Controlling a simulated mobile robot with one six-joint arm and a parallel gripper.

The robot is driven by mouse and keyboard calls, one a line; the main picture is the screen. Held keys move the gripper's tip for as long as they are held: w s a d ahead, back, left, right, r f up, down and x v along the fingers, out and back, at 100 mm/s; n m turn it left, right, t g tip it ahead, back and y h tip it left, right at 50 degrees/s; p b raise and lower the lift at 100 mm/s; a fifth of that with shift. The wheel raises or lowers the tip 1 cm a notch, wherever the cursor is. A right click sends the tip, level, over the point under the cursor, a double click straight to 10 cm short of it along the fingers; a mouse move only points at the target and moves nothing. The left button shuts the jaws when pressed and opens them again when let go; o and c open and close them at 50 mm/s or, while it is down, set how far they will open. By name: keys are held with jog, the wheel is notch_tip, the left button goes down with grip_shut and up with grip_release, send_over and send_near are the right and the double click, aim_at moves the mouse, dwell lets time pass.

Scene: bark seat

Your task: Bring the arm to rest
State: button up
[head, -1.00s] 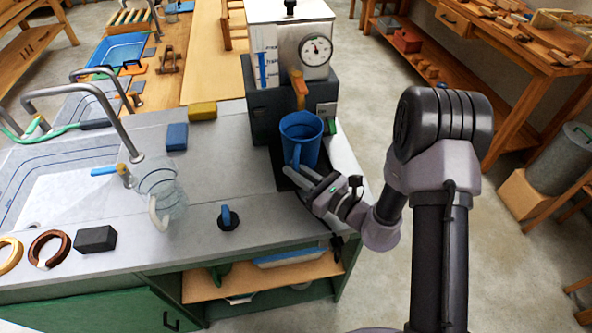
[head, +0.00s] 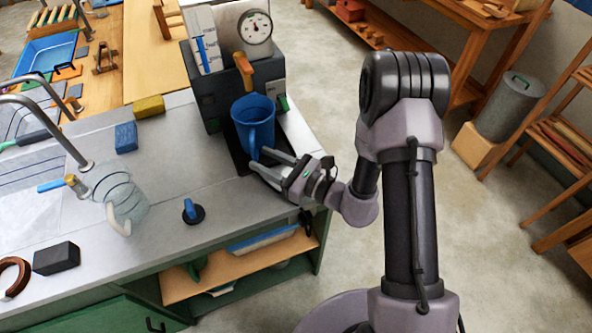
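My gripper (head: 257,160) is at the front of the machine, just in front of the blue mug (head: 257,118). Its two grey fingers are spread apart and point left toward the mug's handle. The fingertips are close to the lower end of the handle; I cannot tell whether they touch it. The mug stands upright on the dark base (head: 240,158) of the machine with the gauge (head: 255,27). My arm reaches in from the right, bent at the elbow, over the floor beside the counter.
On the counter (head: 170,180) stand a glass jug (head: 120,195), a blue-handled tamper-like piece (head: 192,211), a black block (head: 56,258), a blue block (head: 126,137) and a yellow block (head: 149,106). A grey bin (head: 507,107) stands at the right.

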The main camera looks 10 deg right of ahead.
jog(key=p+v, duration=0.2)
jog(key=v, duration=1.2)
jog(key=s+a+r+n+g+h, duration=0.4)
jog(key=s+a+r+n+g, duration=0.3)
jog(key=s+r+n+g, duration=0.75)
jog(key=d+r+n+t+h, duration=0.5)
jog(key=d+n+t+h, duration=0.1)
jog(key=d+t+h, duration=0.1)
jog(key=shift+d+r+n+t+h, duration=0.15)
jog(key=shift+r+n+t+h, duration=0.35)
jog(key=shift+t, duration=0.65)
jog(key=shift+o, duration=0.4)
jog(key=shift+f, duration=0.2)
